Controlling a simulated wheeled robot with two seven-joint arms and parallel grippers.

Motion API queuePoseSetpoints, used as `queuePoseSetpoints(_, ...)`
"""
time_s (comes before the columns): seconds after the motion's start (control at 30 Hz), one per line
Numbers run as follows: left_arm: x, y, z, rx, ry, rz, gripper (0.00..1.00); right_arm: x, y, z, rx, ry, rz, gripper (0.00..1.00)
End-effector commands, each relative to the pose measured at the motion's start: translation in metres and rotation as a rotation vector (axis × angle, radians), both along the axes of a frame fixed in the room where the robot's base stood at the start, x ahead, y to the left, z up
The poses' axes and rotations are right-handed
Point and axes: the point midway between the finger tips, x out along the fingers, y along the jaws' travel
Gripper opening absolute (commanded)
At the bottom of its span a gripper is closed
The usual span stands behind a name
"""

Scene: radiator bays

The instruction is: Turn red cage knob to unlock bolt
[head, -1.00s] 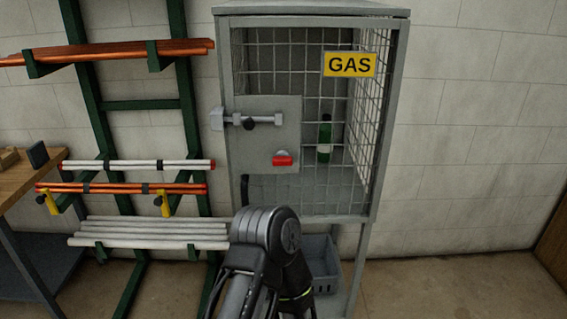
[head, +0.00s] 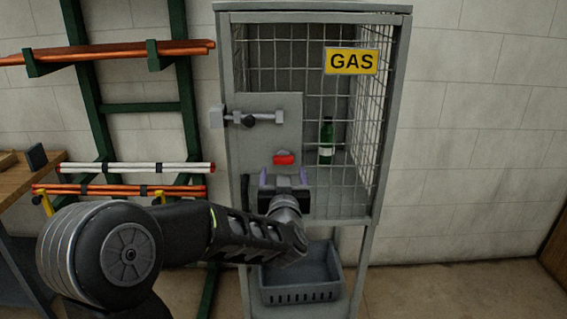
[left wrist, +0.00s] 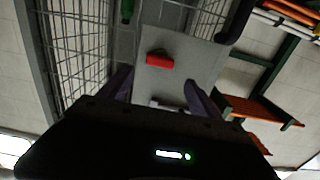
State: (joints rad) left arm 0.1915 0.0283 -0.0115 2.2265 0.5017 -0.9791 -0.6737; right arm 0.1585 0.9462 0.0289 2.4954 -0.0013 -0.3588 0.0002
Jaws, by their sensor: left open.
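The red knob (head: 284,159) sits on the grey lock plate (head: 270,130) at the front of the gas cage. Its bar lies level in the head view. It also shows in the left wrist view (left wrist: 159,60), beyond the fingers. The bolt (head: 256,118) runs level across the upper part of the plate, with a dark handle on it. My left gripper (head: 284,180) is open and empty just below the knob in the head view, its two fingers apart. In the left wrist view the fingertips (left wrist: 158,84) do not touch the knob. My right gripper is in neither view.
The mesh cage (head: 313,20) bears a yellow GAS sign (head: 351,61) and holds a green bottle (head: 326,140). A grey basket (head: 300,285) is below it. A green rack (head: 140,104) with pipes stands left, beside a wooden bench (head: 22,178).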

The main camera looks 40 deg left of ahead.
Motion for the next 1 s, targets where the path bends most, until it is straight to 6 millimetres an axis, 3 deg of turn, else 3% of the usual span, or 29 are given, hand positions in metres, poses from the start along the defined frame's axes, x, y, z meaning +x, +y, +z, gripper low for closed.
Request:
queuePoseSetpoints(0.27,0.004,0.002,-0.001,-0.002,0.002,-0.002,0.73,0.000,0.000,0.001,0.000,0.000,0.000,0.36)
queuePoseSetpoints(0.7,0.052,0.038,0.000,-0.002,0.002,-0.004,0.73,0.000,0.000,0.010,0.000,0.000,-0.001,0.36)
queuePoseSetpoints(1.0,0.063,0.046,-0.001,-0.003,0.002,-0.004,0.73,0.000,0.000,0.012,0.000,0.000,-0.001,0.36)
